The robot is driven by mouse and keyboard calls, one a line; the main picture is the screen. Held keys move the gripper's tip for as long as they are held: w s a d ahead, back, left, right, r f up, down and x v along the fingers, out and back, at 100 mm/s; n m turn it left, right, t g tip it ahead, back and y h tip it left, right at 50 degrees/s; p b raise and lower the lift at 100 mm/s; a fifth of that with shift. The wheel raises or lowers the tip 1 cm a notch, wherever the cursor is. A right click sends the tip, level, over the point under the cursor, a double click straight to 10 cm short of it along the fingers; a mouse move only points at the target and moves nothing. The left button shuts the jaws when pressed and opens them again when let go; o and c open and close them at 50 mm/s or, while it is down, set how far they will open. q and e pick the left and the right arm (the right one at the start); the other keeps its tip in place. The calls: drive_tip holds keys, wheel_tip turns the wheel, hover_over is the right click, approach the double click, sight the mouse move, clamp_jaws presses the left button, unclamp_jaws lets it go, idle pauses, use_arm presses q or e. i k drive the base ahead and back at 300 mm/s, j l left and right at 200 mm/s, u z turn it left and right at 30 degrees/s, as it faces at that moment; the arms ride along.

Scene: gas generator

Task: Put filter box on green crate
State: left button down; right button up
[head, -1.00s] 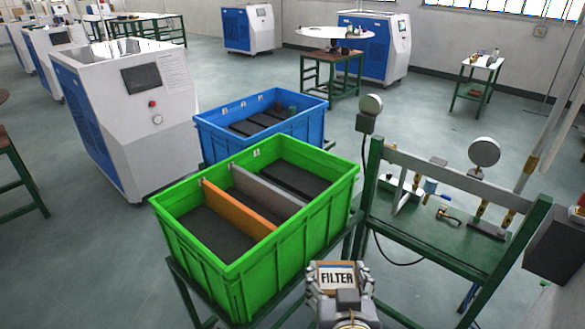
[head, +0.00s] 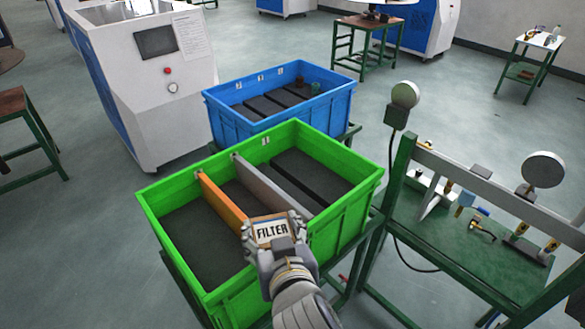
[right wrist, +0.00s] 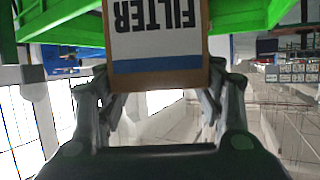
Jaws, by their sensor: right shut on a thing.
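The filter box (head: 271,231) is a small brown box with a white label reading FILTER. My right gripper (head: 274,238) is shut on it, with one finger on each side. The right wrist view shows the box (right wrist: 157,40) upside down between the fingers. The green crate (head: 352,171) stands on a green stand, its inside split by an orange divider (head: 222,199) and a grey divider (head: 270,182). In the head view the held box overlaps the crate's near side, in front of the middle section; its exact height above the rim cannot be told. My left gripper is not in view.
A blue crate (head: 338,104) with dark contents stands behind the green one. A green workbench (head: 440,235) with gauges and fittings is at the right. A white and blue machine (head: 150,95) stands at the left. Open floor lies at the lower left.

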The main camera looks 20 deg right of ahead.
sight(305, 167)
drive_tip(key=i+l+u, duration=0.25)
drive_tip(key=l+u, duration=0.3)
drive_tip(key=i+l+u, duration=0.1)
drive_tip(key=l+u, duration=0.15)
drive_tip(key=l, duration=0.25)
drive_tip(key=l+u, duration=0.1)
drive_tip(key=l, duration=0.35)
drive_tip(key=i+l+u, duration=0.1)
drive_tip(key=l, duration=0.4)
